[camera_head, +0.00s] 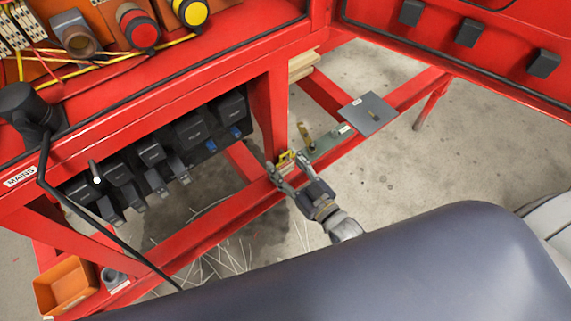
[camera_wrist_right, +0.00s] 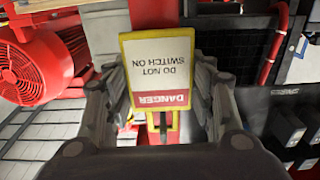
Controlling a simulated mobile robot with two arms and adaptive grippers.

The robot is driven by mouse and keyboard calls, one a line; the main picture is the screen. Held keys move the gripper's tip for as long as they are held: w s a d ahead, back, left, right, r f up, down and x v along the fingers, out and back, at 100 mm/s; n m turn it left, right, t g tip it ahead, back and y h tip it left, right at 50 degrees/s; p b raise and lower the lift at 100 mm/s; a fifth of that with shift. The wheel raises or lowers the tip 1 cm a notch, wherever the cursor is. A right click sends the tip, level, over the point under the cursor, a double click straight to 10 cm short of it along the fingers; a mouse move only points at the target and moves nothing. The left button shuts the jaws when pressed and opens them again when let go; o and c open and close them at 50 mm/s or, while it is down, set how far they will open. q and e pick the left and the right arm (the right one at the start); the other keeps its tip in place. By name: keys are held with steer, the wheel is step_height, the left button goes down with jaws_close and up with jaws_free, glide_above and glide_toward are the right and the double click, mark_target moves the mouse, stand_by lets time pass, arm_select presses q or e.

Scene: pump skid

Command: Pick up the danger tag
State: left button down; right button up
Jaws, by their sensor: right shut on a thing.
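The danger tag (camera_wrist_right: 157,72) has a yellow border, white face and red band. It appears upside down in the right wrist view, reading "DANGER DO NOT SWITCH ON". In the head view the tag (camera_head: 286,158) shows as a small yellow piece by the lower red frame. My right gripper (camera_head: 283,171) is shut on the tag, with one finger on each side of it; both fingers also show in the right wrist view. My left gripper is not in view.
A greenish-grey strip with a brass-coloured piece (camera_head: 306,138) lies on the red rail just beyond my gripper. A grey square plate (camera_head: 367,113) is farther right. Black breaker units (camera_head: 150,155) line the left. An orange bin (camera_head: 66,286) stands lower left.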

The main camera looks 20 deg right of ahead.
steer(key=shift+r, duration=0.6)
steer(key=b+v, duration=0.1)
steer(key=v, duration=1.7)
steer(key=shift+r, duration=0.15)
